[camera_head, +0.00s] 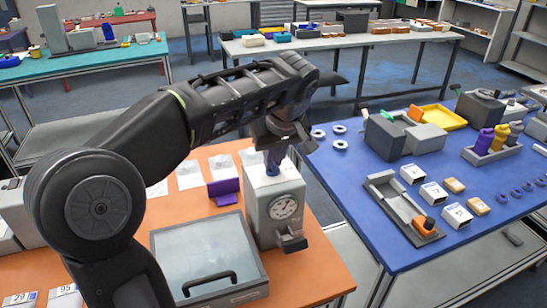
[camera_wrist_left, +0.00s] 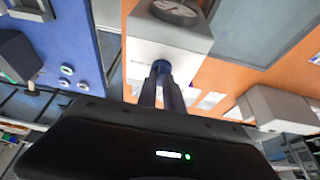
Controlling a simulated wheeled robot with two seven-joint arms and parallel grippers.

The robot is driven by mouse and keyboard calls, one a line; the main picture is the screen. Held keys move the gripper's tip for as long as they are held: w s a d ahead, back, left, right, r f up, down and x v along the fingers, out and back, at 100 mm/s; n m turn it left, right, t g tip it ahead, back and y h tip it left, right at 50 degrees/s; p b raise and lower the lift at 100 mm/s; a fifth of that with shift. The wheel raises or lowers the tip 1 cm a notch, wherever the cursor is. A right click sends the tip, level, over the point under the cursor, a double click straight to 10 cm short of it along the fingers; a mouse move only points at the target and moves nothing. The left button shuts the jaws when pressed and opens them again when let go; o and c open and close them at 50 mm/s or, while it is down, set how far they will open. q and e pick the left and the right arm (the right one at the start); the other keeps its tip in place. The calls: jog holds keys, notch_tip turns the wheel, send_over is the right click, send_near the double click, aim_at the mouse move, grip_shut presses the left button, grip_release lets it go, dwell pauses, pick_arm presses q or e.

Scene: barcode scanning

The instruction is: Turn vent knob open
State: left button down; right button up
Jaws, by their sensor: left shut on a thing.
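The vent knob (camera_head: 272,171) is small and blue and sits on top of a grey box (camera_head: 259,200) with a round dial gauge (camera_head: 284,206) on its front. My left gripper (camera_head: 273,161) reaches down from above and is shut on the knob. In the left wrist view the two dark fingers (camera_wrist_left: 161,79) meet at the blue knob (camera_wrist_left: 160,66), and the fingers partly cover it. How far the knob is turned cannot be told. My right gripper is not in view.
A glass-lidded case (camera_head: 208,256) with a black handle stands left of the gauge box on the orange table (camera_head: 325,270). A purple holder (camera_head: 223,191) stands behind the case. A blue table (camera_head: 370,215) with blocks and bottles is at the right, across a gap.

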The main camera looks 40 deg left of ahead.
pick_arm(q)
jog(key=shift+m, duration=0.4)
jog(key=m+t+h+b, duration=0.1)
jog(key=m, duration=0.1)
jog(key=shift+m+b, duration=0.3)
jog(key=m+h, duration=0.1)
jog(key=m, duration=0.2)
jog(key=shift+s+a+m+t+b, duration=0.1)
jog(key=shift+a+m+t+b, duration=0.05)
jog(key=shift+m+t+b, duration=0.2)
jog(key=m+h, duration=0.2)
jog(key=m, duration=0.3)
jog(key=shift+a+r+p, duration=0.1)
jog(key=shift+a+p, duration=0.05)
jog(key=shift+p, duration=0.15)
jog(key=m+h+p, duration=0.1)
jog(key=m+h, duration=0.1)
jog(key=m, duration=0.4)
jog(key=shift+a, duration=0.15)
jog(key=shift+h, duration=0.3)
jog(key=c, duration=1.5)
grip_release()
